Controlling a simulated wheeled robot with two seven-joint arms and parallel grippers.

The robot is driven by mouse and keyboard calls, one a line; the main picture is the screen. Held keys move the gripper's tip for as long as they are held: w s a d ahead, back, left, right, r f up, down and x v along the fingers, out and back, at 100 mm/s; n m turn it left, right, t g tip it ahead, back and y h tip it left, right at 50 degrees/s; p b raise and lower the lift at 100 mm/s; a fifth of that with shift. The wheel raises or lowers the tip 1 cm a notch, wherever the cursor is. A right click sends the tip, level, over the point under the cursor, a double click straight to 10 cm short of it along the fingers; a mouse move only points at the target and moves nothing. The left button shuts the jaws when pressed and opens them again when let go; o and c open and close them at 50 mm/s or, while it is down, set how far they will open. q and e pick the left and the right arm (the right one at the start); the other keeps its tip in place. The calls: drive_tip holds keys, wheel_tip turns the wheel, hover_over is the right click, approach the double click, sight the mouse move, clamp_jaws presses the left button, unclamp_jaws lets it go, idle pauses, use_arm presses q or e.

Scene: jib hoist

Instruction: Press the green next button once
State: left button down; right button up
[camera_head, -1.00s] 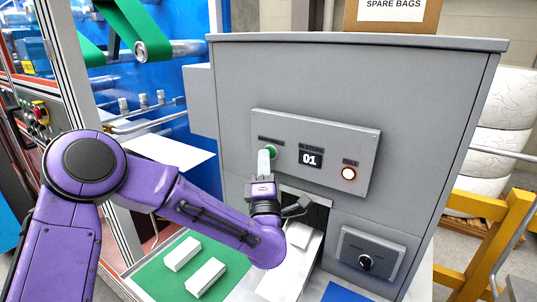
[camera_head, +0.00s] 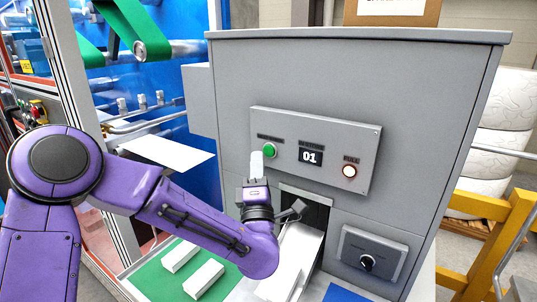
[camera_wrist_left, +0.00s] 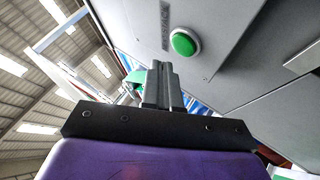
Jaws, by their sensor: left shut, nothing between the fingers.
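The green button (camera_head: 269,150) is round and sits at the left end of a raised panel (camera_head: 330,181) on the grey machine. In the left wrist view the button (camera_wrist_left: 183,43) has a pale ring and is uncovered. My left gripper (camera_head: 256,158) is shut and empty, with its fingertips just left of and below the button. In the left wrist view the closed fingers (camera_wrist_left: 160,72) appear apart from the button. The display (camera_head: 311,156) reads 01. A lit round lamp (camera_head: 349,170) labelled FULL is at the panel's right end. My right gripper is not in view.
An opening with a white chute (camera_head: 302,245) lies below the panel. A dark knob (camera_head: 367,262) is at the lower right. White blocks (camera_head: 204,279) lie on a green mat (camera_head: 157,281). A yellow rail (camera_head: 490,240) stands at the right.

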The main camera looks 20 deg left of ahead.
use_arm(q)
drive_tip(key=s, duration=0.1)
drive_tip(key=s+b, duration=0.1)
drive_tip(key=s, duration=0.2)
drive_tip(key=shift+a, duration=0.3)
idle(0.6)
